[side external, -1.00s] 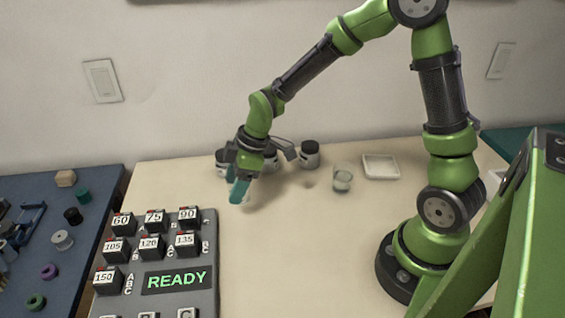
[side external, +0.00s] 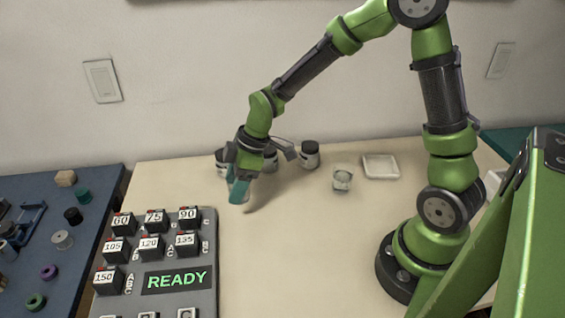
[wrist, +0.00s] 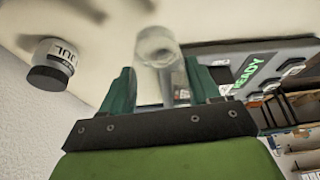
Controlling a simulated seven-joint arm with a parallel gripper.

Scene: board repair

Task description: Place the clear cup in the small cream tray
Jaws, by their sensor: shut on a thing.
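My gripper (side external: 238,189) points down with teal fingers over the left part of the cream table. In the wrist view its fingers (wrist: 160,84) are shut on a clear cup (wrist: 156,48), seen through its transparent wall. In the side view that cup is mostly hidden by the fingers. Another clear glass vessel (side external: 342,180) stands on the table, apart from my gripper and just left of the small cream tray (side external: 380,167). The tray is shallow, squarish and looks empty, at the back right of the table.
Several dark-lidded jars stand behind my gripper, one (side external: 309,155) to its right and a labelled one (wrist: 50,66) in the wrist view. A grey keypad panel reading READY (side external: 165,262) is at front left. A blue bench (side external: 50,210) holds small parts. The table's middle is clear.

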